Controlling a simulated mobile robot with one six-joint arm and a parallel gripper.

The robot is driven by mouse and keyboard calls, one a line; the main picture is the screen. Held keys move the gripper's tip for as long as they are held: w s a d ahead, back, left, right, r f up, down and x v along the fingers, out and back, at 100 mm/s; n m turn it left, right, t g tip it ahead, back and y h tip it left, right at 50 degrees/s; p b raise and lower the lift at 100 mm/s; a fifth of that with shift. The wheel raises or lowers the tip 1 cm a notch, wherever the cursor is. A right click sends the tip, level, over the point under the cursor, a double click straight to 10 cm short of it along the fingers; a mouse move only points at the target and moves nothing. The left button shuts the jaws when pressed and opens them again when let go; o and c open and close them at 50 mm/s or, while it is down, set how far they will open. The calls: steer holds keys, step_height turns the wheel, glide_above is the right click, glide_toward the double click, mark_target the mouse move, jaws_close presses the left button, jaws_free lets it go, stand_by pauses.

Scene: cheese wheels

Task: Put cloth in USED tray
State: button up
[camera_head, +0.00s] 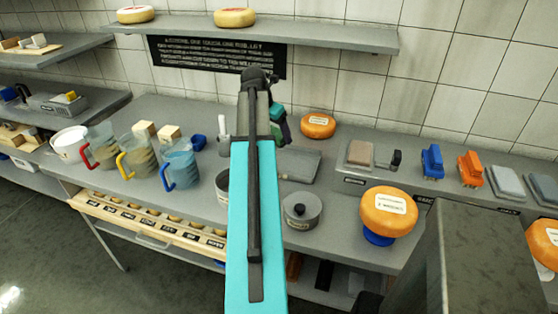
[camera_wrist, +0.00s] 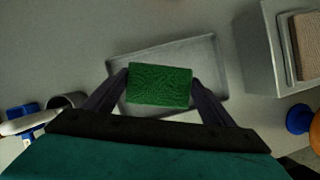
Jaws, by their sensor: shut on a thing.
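A green, rough-textured cloth (camera_wrist: 160,86) like a flat rectangular pad sits between the two dark fingers of my gripper (camera_wrist: 159,82) in the wrist view. The gripper is shut on it from both sides. Beyond it is a shallow grey metal tray (camera_wrist: 150,55), with the cloth over its middle; I cannot tell whether the cloth touches the tray. The tray also shows in the head view (camera_head: 302,166), partly hidden by my arm. No label on this tray can be read. In the head view my gripper is mostly hidden behind the arm.
A grey box (camera_wrist: 268,50) with a brown pad stands right of the tray. Jugs (camera_head: 180,165) stand left. A shelf (camera_head: 300,33) overhangs the back.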

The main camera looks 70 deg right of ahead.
steer(key=shift+f+p, duration=0.6)
steer(key=shift+f, duration=2.4)
steer(key=shift+f+p, duration=0.4)
steer(key=shift+f, duration=1.5)
steer(key=o, duration=0.9)
steer(key=shift+f, duration=0.1)
steer(key=shift+b+v, duration=1)
steer(key=shift+v, duration=5.15)
